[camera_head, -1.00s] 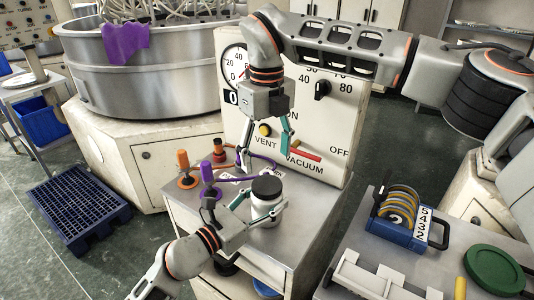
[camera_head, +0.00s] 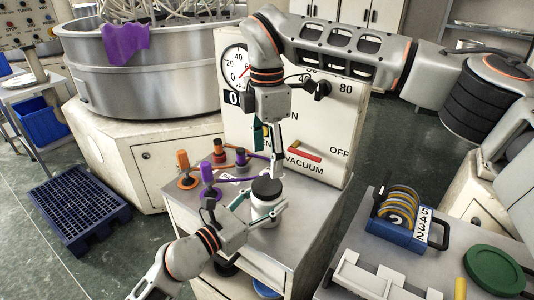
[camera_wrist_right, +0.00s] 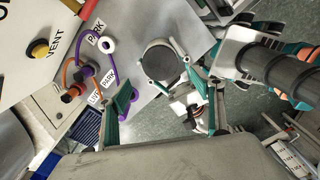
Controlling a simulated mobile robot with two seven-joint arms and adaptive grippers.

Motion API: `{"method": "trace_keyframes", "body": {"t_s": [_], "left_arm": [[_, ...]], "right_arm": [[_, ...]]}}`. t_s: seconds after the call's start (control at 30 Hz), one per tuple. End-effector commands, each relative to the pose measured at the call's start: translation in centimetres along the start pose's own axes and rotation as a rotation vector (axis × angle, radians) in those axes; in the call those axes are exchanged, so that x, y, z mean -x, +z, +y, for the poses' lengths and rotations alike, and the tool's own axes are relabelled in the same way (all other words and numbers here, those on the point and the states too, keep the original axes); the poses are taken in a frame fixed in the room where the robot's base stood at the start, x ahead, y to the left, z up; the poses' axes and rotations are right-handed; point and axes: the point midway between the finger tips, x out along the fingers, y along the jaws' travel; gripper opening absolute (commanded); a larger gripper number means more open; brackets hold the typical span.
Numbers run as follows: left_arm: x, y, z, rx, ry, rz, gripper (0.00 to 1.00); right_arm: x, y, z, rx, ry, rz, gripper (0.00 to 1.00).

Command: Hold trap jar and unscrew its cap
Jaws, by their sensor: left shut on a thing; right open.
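The trap jar (camera_head: 267,211) is a pale, upright jar with a dark cap (camera_head: 267,188), standing at the front of the metal cabinet top. My left gripper (camera_head: 262,207) is shut on the jar's side, below the cap. The cap is seen from above in the right wrist view (camera_wrist_right: 162,64), where the left gripper's teal-edged fingers lie around the jar. My right gripper (camera_head: 268,150) is open and empty above the cap, pointing down. In the right wrist view its two fingers (camera_wrist_right: 169,103) are spread wide, and the cap lies beyond them, apart from both.
Orange and purple hose fittings (camera_head: 208,178) with hoses stand left of the jar. The gauge panel (camera_head: 310,125), with knobs and a red lever (camera_head: 304,154), rises close behind. A second table with a blue disc holder (camera_head: 396,225) is at right. The cabinet top right of the jar is clear.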

Motion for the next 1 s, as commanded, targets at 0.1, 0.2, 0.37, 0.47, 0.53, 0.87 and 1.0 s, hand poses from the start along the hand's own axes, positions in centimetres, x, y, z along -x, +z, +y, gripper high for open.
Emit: {"method": "trace_keyframes", "body": {"t_s": [0.1,0.2,0.37,0.47,0.53,0.87,1.0], "left_arm": [[0.0,0.0,0.0,0.000,0.000,0.000,0.00],[0.0,0.0,0.0,0.000,0.000,0.000,0.00],[0.0,0.0,0.0,0.000,0.000,0.000,0.00],[0.0,0.0,0.0,0.000,0.000,0.000,0.00],[0.0,0.0,0.0,0.000,0.000,0.000,0.00],[0.0,0.0,0.0,0.000,0.000,0.000,0.00],[0.0,0.0,0.0,0.000,0.000,0.000,0.00]], "right_arm": [[0.0,0.0,0.0,-0.212,-0.001,0.001,0.66],[0.0,0.0,0.0,-0.393,-0.001,0.000,0.66],[0.0,0.0,0.0,-0.661,-0.001,0.000,0.66],[0.0,0.0,0.0,-0.796,-0.001,0.000,0.66],[0.0,0.0,0.0,-0.867,-0.001,0.000,0.66],[-1.3,0.0,0.0,-0.983,-0.004,0.000,0.66],[-3.3,0.0,-0.1,-0.980,-0.004,0.000,0.66]]}}
